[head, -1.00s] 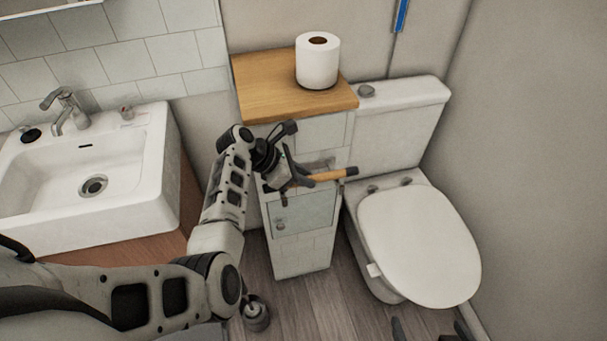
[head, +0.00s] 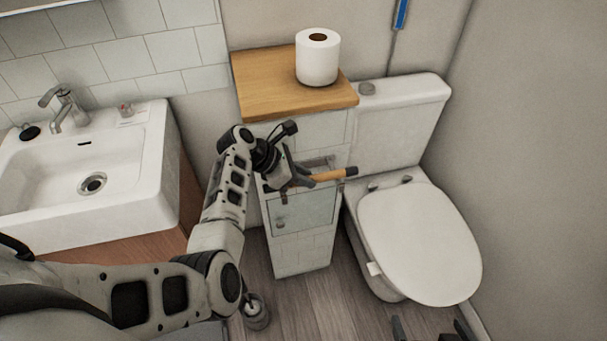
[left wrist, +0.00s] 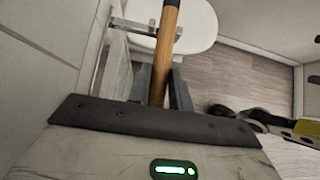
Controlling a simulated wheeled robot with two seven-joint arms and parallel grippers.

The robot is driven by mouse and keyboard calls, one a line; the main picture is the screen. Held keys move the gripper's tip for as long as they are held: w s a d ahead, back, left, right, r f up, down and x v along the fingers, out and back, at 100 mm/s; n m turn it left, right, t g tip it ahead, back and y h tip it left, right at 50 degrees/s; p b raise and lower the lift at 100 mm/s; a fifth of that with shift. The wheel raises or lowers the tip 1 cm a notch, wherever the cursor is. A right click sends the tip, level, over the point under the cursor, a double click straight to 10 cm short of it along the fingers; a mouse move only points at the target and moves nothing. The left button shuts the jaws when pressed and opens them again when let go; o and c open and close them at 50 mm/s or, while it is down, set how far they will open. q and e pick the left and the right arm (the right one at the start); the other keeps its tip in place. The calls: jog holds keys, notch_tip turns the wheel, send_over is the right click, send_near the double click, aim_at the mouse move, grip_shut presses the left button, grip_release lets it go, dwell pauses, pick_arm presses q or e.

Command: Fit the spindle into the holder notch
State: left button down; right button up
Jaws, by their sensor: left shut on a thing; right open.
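The spindle is a wooden rod (head: 328,176) with a dark end, seen in front of the narrow tiled cabinet. My left gripper (head: 300,180) is shut on it near its left end. The rod lies roughly level and points right, toward the toilet. In the left wrist view the spindle (left wrist: 166,50) runs up from between the fingers (left wrist: 158,88). The metal holder (head: 318,163) is on the cabinet front, just behind and above the rod; it also shows in the left wrist view (left wrist: 145,27). The rod looks apart from it. The notch is not clear. My right gripper (head: 430,329) is open at the bottom edge.
A toilet-paper roll (head: 318,58) stands on the cabinet's wooden top (head: 270,85). The toilet (head: 415,235) is right of the cabinet and the sink (head: 110,195) left. A small cabinet door (head: 305,215) is below the holder. A brush holder (head: 255,312) stands on the floor.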

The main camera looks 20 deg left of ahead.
pick_arm(q)
jog(key=shift+f+b, duration=0.45)
jog(key=shift+f, duration=0.45)
jog(key=c, duration=1.2)
grip_release()
jog(key=p+v, duration=0.1)
jog(key=v, duration=1.5)
jog(key=shift+w+r, duration=0.1)
jog(key=s+f+m+t+y, duration=0.2)
jog(key=s+f+m+y, duration=0.55)
jog(key=f+m, duration=0.55)
jog(key=s+d+m+t, duration=0.1)
jog(key=s+d+m, duration=0.2)
jog(key=m, duration=0.1)
jog(key=s+d+m+t+h, duration=0.1)
jog(key=s+d+m, duration=0.3)
jog(key=m, duration=0.1)
jog(key=s+d+m+t+h, duration=0.1)
jog(key=s+d+m, duration=0.2)
jog(key=d+m, duration=0.1)
jog(key=shift+s+d+f+m+h, duration=0.1)
jog(key=shift+s+f+m+h, duration=0.15)
jog(key=shift+m, duration=0.35)
